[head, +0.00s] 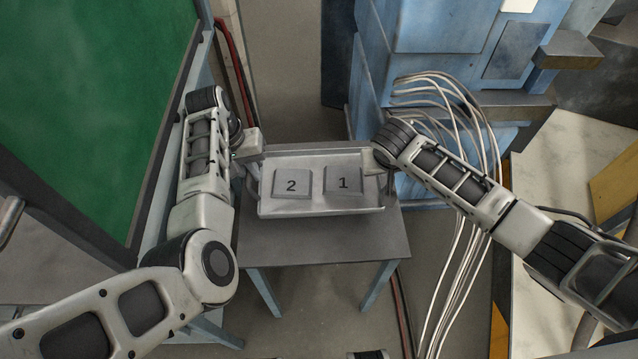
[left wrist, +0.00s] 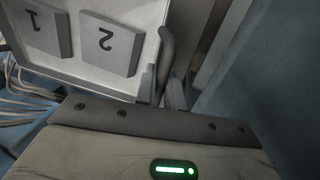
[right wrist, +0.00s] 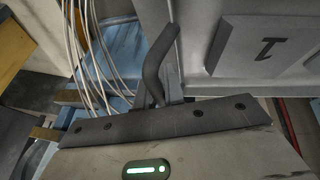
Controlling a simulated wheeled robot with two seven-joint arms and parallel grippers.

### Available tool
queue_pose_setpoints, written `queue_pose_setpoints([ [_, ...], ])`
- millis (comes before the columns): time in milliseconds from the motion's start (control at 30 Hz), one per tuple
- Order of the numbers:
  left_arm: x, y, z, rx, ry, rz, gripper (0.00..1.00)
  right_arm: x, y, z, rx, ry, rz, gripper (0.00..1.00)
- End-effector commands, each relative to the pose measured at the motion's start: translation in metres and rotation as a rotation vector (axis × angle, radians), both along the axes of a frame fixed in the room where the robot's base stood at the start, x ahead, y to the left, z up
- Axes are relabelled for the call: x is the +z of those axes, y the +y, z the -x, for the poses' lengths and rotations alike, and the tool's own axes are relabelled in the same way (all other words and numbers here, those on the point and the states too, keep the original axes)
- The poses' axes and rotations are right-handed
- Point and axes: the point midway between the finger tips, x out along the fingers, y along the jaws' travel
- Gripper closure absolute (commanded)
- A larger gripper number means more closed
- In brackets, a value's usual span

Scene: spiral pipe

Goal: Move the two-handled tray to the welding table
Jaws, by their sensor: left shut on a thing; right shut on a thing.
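The two-handled tray (head: 320,212) is a pale grey metal tray on or just above a small grey table (head: 330,248); I cannot tell if it touches. Two grey blocks lie in it, block 2 (head: 292,184) at left and block 1 (head: 343,181) at right. My left gripper (head: 252,160) is at the tray's left end, shut on the dark handle, which shows in the left wrist view (left wrist: 166,62). My right gripper (head: 376,166) is at the right end, shut on the other handle, seen in the right wrist view (right wrist: 155,62).
A blue machine cabinet (head: 425,40) stands behind and to the right, with several white cables (head: 470,150) hanging from it. A large green panel (head: 80,90) in a dark frame is close at left. Red and dark hoses (head: 232,65) run along the floor.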

Motion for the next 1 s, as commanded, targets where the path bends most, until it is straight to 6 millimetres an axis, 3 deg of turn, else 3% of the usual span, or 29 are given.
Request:
queue_pose_setpoints([
  [367,0.013,0.0,-0.001,0.001,-0.009,-0.001,1.0,0.013,0.0,-0.001,0.0,-0.008,-0.001,1.0],
  [1000,0.068,0.0,0.012,0.001,-0.009,0.0,1.0,0.068,0.0,0.012,0.0,-0.008,-0.001,1.0],
])
